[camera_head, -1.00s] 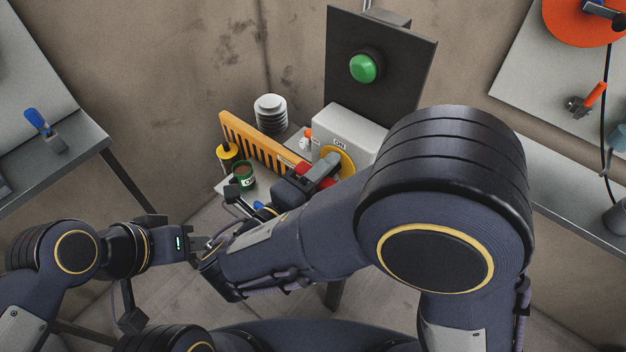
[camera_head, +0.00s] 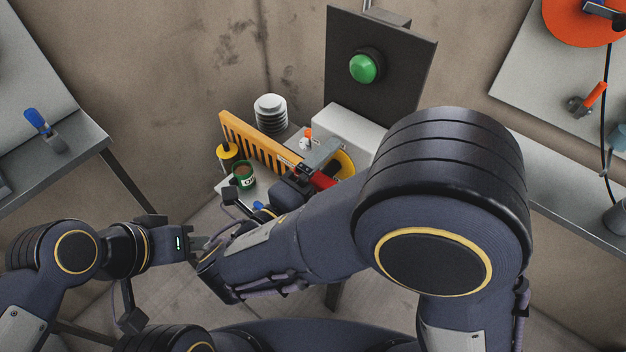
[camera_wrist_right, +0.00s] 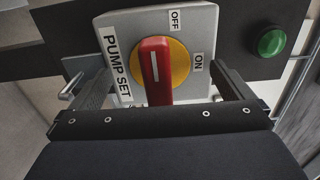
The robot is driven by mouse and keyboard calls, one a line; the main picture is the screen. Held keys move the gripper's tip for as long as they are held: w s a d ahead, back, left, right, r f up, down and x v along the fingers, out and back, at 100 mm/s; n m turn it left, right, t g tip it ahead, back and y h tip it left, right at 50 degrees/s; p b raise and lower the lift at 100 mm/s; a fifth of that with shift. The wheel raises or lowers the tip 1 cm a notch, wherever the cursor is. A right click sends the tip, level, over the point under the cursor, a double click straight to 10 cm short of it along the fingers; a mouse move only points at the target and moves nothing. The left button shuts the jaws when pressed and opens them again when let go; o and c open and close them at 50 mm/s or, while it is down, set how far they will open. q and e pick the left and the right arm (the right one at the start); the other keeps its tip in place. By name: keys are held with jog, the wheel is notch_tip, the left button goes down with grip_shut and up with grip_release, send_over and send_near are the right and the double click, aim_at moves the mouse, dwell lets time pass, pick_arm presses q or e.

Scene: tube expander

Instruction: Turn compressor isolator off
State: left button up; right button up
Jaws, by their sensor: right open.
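The isolator box (camera_head: 350,128) is pale grey, with a yellow disc (camera_head: 346,164) and a red handle (camera_head: 324,180) partly hidden by my right gripper (camera_head: 318,164). In the right wrist view the red handle (camera_wrist_right: 155,70) stands across the yellow disc (camera_wrist_right: 180,62). Its white mark points up the picture, nearer the OFF label (camera_wrist_right: 175,18) than the ON label (camera_wrist_right: 199,62). The plate's label reads PUMP SET (camera_wrist_right: 117,65). My right gripper (camera_wrist_right: 162,90) is open, a finger on each side of the handle; contact is unclear. My left gripper (camera_head: 201,246) is low at left; its jaws are unclear.
A green button (camera_head: 363,68) sits on a dark panel behind the box. An orange slotted rack (camera_head: 255,140), a green tin (camera_head: 243,176) and a white ribbed cylinder (camera_head: 270,112) stand close left of it. Side tables flank the scene.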

jog(key=v, duration=0.7)
jog(key=shift+w, duration=0.1)
jog(key=x, duration=0.6)
jog(key=shift+w+d, duration=0.2)
jog(key=shift+d, duration=0.1)
jog(key=shift+w+d+m, duration=0.1)
jog(key=shift+w+m, duration=0.15)
jog(key=shift+m, duration=0.05)
jog(key=shift+s+m, duration=0.1)
jog(key=shift+m, duration=1.4)
